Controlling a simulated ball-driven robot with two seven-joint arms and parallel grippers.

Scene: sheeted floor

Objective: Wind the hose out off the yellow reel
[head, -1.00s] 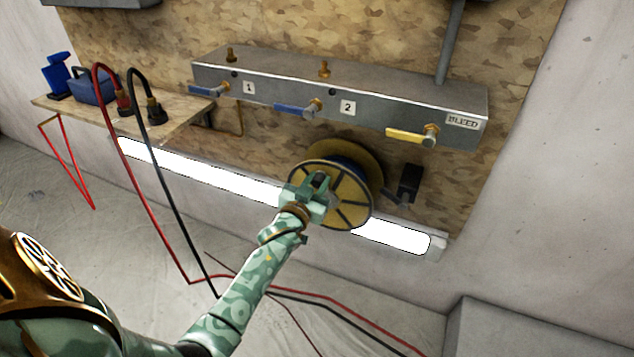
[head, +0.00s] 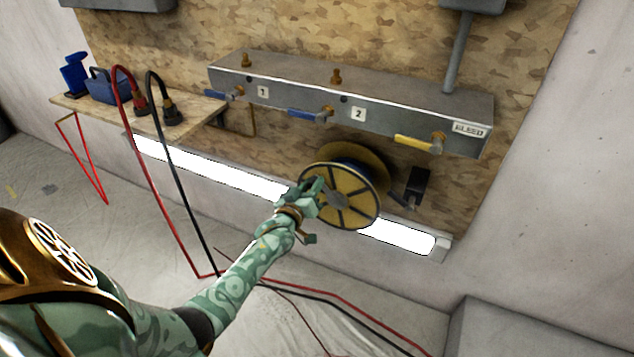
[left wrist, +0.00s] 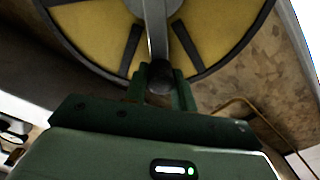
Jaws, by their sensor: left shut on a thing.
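The yellow reel (head: 362,208) is mounted low on the chipboard wall, with dark spokes on its round face. Dark blue hose seems to sit between its two flanges, mostly hidden by the front one. My left gripper (head: 313,188) is at the upper left of the reel's face, shut on the crank handle. In the left wrist view the reel (left wrist: 92,35) fills the top, and a grey crank arm (left wrist: 156,30) runs from its hub to a dark knob (left wrist: 160,76) between my fingers. My right gripper is not in view.
A grey manifold (head: 390,110) with two blue levers and a yellow lever (head: 413,143) runs above the reel. A black bracket (head: 417,184) sits right of it. A bright light strip (head: 210,170) passes behind. Red and black cables cross the floor below.

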